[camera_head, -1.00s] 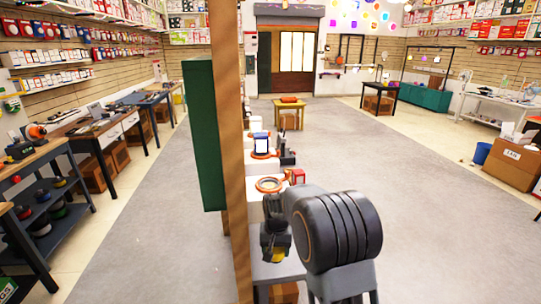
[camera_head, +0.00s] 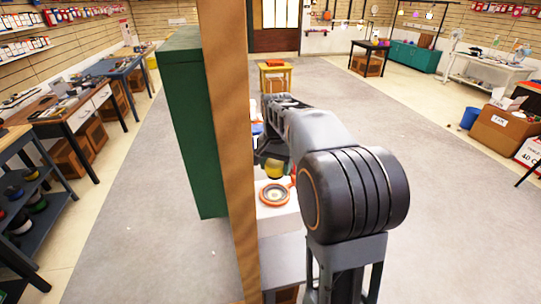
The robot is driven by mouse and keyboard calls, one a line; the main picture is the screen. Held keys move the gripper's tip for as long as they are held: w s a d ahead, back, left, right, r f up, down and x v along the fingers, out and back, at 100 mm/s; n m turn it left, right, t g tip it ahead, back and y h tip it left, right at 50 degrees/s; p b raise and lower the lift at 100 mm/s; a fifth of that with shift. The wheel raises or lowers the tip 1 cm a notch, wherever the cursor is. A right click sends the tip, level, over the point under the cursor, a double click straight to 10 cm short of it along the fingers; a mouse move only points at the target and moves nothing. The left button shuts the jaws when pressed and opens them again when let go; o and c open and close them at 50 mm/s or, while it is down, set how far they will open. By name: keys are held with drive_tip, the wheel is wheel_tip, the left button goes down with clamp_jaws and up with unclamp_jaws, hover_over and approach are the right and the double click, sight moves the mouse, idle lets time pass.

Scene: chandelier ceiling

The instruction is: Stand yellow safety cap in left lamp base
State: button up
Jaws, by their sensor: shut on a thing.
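The yellow safety cap (camera_head: 275,172) shows under my gripper (camera_head: 270,162), which is shut on it. The fingers are small and partly hidden by my own arm. An orange-rimmed round base (camera_head: 275,194) with a pale centre lies on a white block just below and in front of the cap in the picture. The cap appears above it and apart from it; I cannot tell the exact height. I cannot tell whether this ring is the left lamp base. Other things on the row behind are mostly hidden by my arm.
A wooden post (camera_head: 228,150) and a green panel (camera_head: 190,120) stand close on the left. A red piece (camera_head: 293,178) sits right of the orange ring, partly behind my arm. A yellow stool (camera_head: 276,80) stands behind.

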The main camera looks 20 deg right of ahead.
drive_tip(key=shift+w, duration=0.15)
drive_tip(key=shift+d+f+b, duration=0.1)
drive_tip(key=shift+f+b, duration=0.2)
drive_tip(key=shift+b, duration=0.1)
drive_tip(key=b, duration=0.4)
hover_over(275, 195)
wheel_tip(275, 195, down, 4)
drive_tip(key=shift+w+d+f, duration=0.1)
drive_tip(key=shift+f, duration=0.05)
drive_tip(key=shift+f+b, duration=0.35)
drive_tip(key=shift+f, duration=0.5)
drive_tip(key=shift+f+b, duration=0.5)
drive_tip(key=shift+f, duration=0.45)
idle(1.2)
drive_tip(key=o, duration=1)
wheel_tip(275, 195, up, 14)
drive_tip(key=shift+f, duration=0.1)
